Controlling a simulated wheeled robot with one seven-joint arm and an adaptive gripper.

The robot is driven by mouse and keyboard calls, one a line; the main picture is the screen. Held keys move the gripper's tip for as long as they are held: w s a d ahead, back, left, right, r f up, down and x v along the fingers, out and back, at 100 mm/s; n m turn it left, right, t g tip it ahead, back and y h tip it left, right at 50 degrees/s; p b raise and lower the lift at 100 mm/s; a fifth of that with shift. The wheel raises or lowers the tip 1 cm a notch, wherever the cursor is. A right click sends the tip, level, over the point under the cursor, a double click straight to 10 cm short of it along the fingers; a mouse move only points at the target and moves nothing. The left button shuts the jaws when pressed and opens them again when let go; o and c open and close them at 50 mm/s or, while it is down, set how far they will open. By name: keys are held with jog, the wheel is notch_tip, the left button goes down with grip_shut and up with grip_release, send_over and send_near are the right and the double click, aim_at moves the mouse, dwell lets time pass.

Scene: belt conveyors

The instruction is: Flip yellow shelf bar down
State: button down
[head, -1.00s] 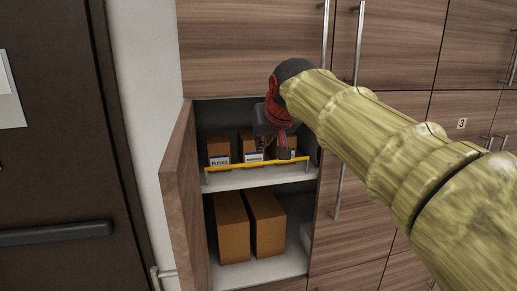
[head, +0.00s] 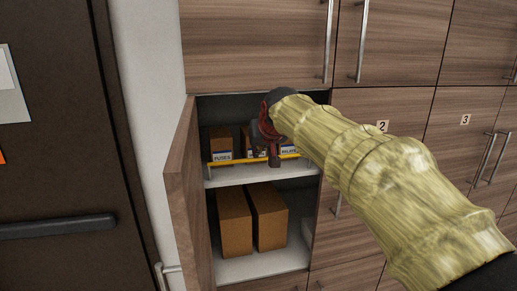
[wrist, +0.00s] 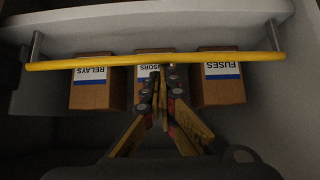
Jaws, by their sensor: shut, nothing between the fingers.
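The yellow shelf bar (head: 228,162) runs across the front of the upper shelf in the open cabinet. In the wrist view the yellow bar (wrist: 110,61) is held on two grey end posts and stands in front of the boxes. My gripper (head: 275,163) is at the middle of the bar in the head view and hides part of it. In the wrist view my gripper (wrist: 160,72) is shut and empty, its fingertips just by the bar's middle. I cannot tell whether they touch it.
Behind the bar stand boxes labelled fuses (wrist: 221,80), relays (wrist: 92,84) and a partly hidden one between them. Two larger brown boxes (head: 235,225) stand on the lower shelf. The open cabinet door (head: 186,190) is at the left. Closed cabinets are at the right.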

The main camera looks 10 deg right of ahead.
jog(key=shift+s+f+b, duration=0.1)
jog(key=shift+f+b, duration=0.05)
jog(key=shift+b, duration=0.65)
jog(key=shift+s+t+b, duration=0.15)
jog(key=shift+t+b, duration=0.25)
jog(key=shift+b, duration=0.35)
